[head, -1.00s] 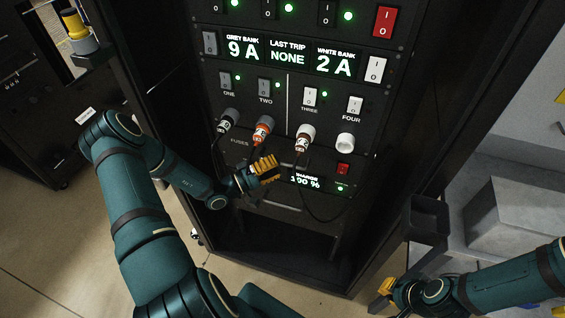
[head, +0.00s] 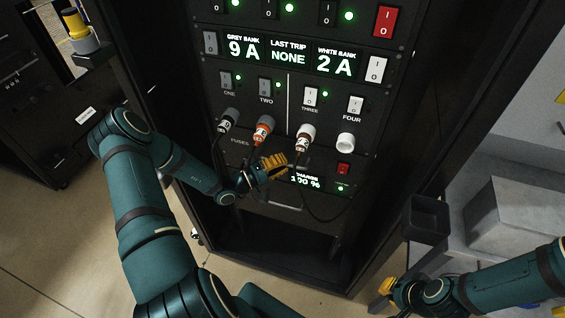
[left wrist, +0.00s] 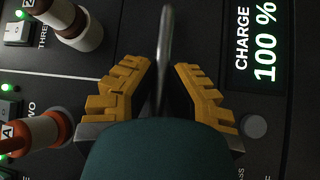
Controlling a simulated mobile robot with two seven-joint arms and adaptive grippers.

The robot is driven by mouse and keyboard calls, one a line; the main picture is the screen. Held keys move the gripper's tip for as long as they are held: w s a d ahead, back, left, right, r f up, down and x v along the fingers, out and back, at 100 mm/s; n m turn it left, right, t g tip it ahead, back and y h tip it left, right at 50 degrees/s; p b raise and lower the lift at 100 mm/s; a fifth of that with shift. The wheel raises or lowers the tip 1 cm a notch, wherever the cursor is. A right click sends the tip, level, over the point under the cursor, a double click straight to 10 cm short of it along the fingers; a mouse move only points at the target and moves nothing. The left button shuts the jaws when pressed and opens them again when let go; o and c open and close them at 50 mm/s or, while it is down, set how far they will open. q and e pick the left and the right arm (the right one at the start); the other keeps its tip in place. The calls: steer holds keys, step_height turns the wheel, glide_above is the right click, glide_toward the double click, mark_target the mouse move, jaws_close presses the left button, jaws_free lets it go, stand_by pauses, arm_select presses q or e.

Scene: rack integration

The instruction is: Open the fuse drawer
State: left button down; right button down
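The fuse drawer front is on the black rack, by the FUSES label (head: 240,142) in the head view, and is mostly hidden behind my left gripper (head: 273,165). A grey metal handle (left wrist: 166,30) stands between the yellow fingers of my left gripper in the left wrist view. The fingers are apart, with a gap on each side of the bar. Part of the handle also shows right of the gripper in the head view (head: 300,163). My right gripper (head: 387,287) is low at the right, away from the rack; its fingers are too small to read.
Plugs with cables, including an orange one (head: 263,128) and a white-brown one (head: 304,137), stick out just above my left gripper. A charge display (head: 306,182) is at its right. A dark open bin (head: 428,218) stands right of the rack.

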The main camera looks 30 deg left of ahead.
arm_select(q)
steer(key=s+d+p, duration=0.2)
steer(key=s+d, duration=0.1)
steer(key=s, duration=1.1)
steer(key=s+d+p, duration=0.3)
steer(key=s+d, duration=0.1)
steer(key=s, duration=1)
steer(key=shift+s, duration=0.3)
steer(key=shift+r, duration=0.1)
steer(key=c, duration=1)
jaws_free()
